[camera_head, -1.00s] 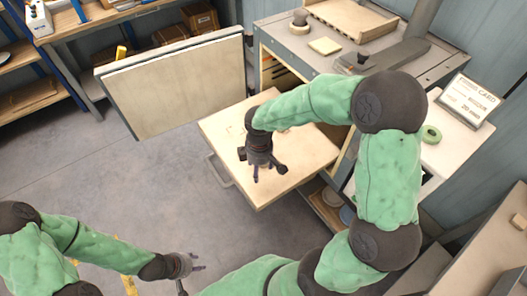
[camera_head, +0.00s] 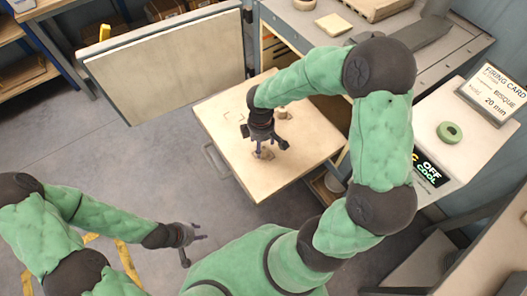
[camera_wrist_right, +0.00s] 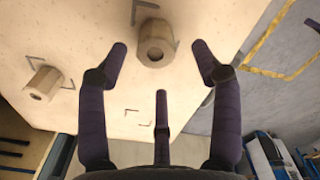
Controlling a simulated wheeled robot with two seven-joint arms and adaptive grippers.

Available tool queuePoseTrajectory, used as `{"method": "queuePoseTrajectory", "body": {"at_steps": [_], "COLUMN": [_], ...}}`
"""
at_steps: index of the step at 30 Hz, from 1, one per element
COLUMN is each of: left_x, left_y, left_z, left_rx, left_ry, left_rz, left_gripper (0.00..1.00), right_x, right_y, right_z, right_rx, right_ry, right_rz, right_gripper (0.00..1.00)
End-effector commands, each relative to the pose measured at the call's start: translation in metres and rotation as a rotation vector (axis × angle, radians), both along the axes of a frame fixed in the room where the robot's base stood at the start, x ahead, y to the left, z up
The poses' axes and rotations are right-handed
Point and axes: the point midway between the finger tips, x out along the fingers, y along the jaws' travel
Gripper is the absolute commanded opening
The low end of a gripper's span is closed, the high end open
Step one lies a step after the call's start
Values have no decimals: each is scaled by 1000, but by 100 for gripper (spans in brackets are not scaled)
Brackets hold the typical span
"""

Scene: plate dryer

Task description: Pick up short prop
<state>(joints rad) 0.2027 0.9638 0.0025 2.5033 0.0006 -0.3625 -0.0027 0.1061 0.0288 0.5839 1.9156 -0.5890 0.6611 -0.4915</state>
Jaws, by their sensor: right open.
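Two hollow, beige, post-like props stand on the pulled-out pale board (camera_head: 320,150). One prop (camera_wrist_right: 155,45) is at the top middle of the right wrist view, just beyond and between the open fingers. It also shows in the head view (camera_head: 264,155), below my right gripper (camera_head: 268,146). The other prop (camera_wrist_right: 43,82) is to the left in the wrist view, outside the fingers. I cannot tell for sure which is shorter. My right gripper also shows in the wrist view (camera_wrist_right: 160,65), open and empty. My left gripper (camera_head: 192,240) hangs empty over the floor, fingers apart.
Dark corner marks are on the board. An open door panel (camera_head: 165,65) stands to the left. A grey bench top (camera_head: 310,25) is behind. A green ring (camera_head: 449,132) and a firing card (camera_head: 492,90) are at the right.

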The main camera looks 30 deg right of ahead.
Motion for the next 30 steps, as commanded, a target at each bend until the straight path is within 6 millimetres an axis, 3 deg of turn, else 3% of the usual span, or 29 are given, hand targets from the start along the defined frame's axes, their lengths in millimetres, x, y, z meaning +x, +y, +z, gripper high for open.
{"method": "queuePoseTrajectory", "body": {"at_steps": [9,18,24,25,30], "left_x": [0,0,0,0,0], "left_y": [0,0,0,0,0], "left_z": [-18,-18,-18,-18,-18], "left_rx": [0,0,0,0,0], "left_ry": [0,0,0,0,0], "left_rz": [0,0,0,0,0], "left_gripper": [40,40,40,40,40], "right_x": [0,1,0,0,0], "right_y": [-2,-2,-2,-2,-2], "right_z": [-43,-47,-47,-47,-47], "right_rx": [0,0,1,1,0], "right_ry": [4,0,1,1,0], "right_rz": [0,0,0,0,0], "right_gripper": [66,66,9,3,3]}}
